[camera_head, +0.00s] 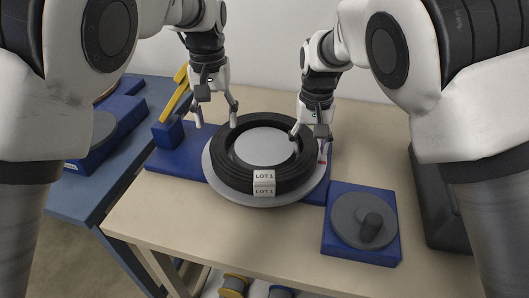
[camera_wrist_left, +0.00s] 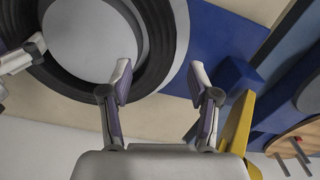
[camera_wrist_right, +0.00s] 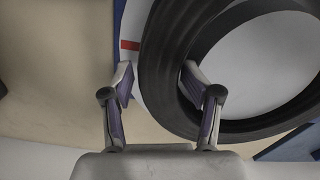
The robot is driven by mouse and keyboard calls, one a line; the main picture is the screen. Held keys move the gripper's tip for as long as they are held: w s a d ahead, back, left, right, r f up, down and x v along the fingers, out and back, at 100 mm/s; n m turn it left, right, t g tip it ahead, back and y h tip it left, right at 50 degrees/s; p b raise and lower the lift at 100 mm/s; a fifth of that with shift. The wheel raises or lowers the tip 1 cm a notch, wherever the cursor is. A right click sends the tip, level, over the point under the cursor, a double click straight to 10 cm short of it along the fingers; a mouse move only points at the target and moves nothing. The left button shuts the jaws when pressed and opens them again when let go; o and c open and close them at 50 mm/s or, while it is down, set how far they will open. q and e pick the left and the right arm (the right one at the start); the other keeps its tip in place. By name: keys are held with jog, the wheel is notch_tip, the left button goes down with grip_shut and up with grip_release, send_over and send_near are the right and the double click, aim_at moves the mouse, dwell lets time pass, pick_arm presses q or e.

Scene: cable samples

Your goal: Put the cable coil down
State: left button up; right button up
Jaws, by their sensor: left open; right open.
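The black cable coil (camera_head: 229,165) lies flat on a round light-grey plate (camera_head: 212,178) on the table, with a white "LOT 1" label (camera_head: 264,182) at its front. My left gripper (camera_head: 216,118) is open at the coil's back left. My right gripper (camera_head: 309,137) is open at the coil's right side. In the right wrist view its fingers (camera_wrist_right: 158,82) straddle the coil's ring (camera_wrist_right: 165,60), one outside and one inside the hole. I cannot tell whether they touch it.
A blue base (camera_head: 170,164) with a yellow lever (camera_head: 175,98) is at the left under the plate. A blue block with a grey disc and knob (camera_head: 372,222) stands front right. A dark case (camera_head: 432,205) is far right. A blue table (camera_head: 75,185) adjoins at left. The front left table is clear.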

notch_tip(320, 180, up, 8)
jog(key=shift+f, duration=0.1)
jog(key=shift+f, duration=0.1)
dwell(0.4)
